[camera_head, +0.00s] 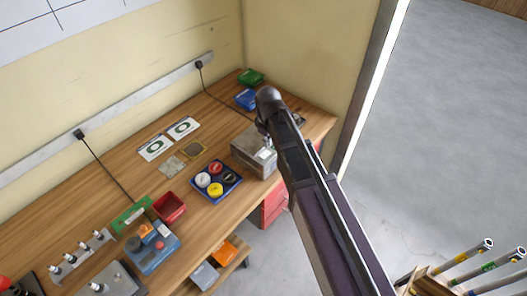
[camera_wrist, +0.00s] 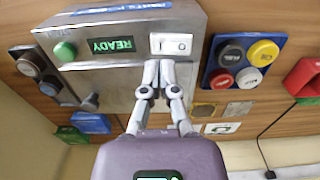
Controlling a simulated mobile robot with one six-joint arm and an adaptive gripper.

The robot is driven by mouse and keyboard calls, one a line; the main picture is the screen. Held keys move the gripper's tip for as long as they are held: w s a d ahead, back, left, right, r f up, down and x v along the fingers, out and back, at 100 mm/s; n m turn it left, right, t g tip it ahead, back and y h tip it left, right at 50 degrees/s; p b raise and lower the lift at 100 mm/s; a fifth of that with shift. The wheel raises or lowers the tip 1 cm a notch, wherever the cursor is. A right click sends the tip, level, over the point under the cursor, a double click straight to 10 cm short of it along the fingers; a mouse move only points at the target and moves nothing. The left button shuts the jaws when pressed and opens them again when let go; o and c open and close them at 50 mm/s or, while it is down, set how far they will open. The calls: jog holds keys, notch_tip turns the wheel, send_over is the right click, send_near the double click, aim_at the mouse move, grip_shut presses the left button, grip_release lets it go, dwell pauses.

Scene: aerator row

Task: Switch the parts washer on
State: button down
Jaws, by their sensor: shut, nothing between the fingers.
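The parts washer is a grey metal box (camera_wrist: 130,85), shown upside down in the wrist view with a blue label strip (camera_wrist: 120,9). Its face carries a green button (camera_wrist: 65,51), a lit display reading READY (camera_wrist: 110,45) and a white rocker switch (camera_wrist: 171,44) marked I and O. Which side of the rocker is pressed I cannot tell. My gripper (camera_wrist: 166,66) is shut and empty, its fingertips at the rocker's edge; contact is unclear. In the head view the washer (camera_head: 249,148) stands partly behind my arm, which hides most of the gripper.
A blue tray of round coloured caps (camera_head: 217,183) sits beside the washer. A red bin (camera_head: 169,207), an orange-and-blue device (camera_head: 151,248) and a lever row (camera_head: 84,250) stand farther left. Green (camera_head: 251,77) and blue (camera_head: 246,99) bins are behind. Cables hang from the wall.

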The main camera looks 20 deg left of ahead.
aim_at(267, 153)
jog(key=shift+r+p, duration=1.6)
jog(key=shift+r, duration=0.2)
jog(key=s+d+f+m+b, duration=0.1)
jog(key=d+m, duration=0.3)
jog(key=d, duration=0.8)
jog(key=s+d+f+m+b, duration=0.1)
jog(key=d+m, duration=0.4)
jog(key=d, duration=0.7)
jog(key=s+d+f+m+b, duration=0.2)
jog(key=s+d+m, duration=0.1)
jog(key=d, duration=0.9)
jog(key=shift+s+d+m, duration=0.2)
jog(key=shift+s+m, duration=0.15)
jog(key=shift+m, duration=0.45)
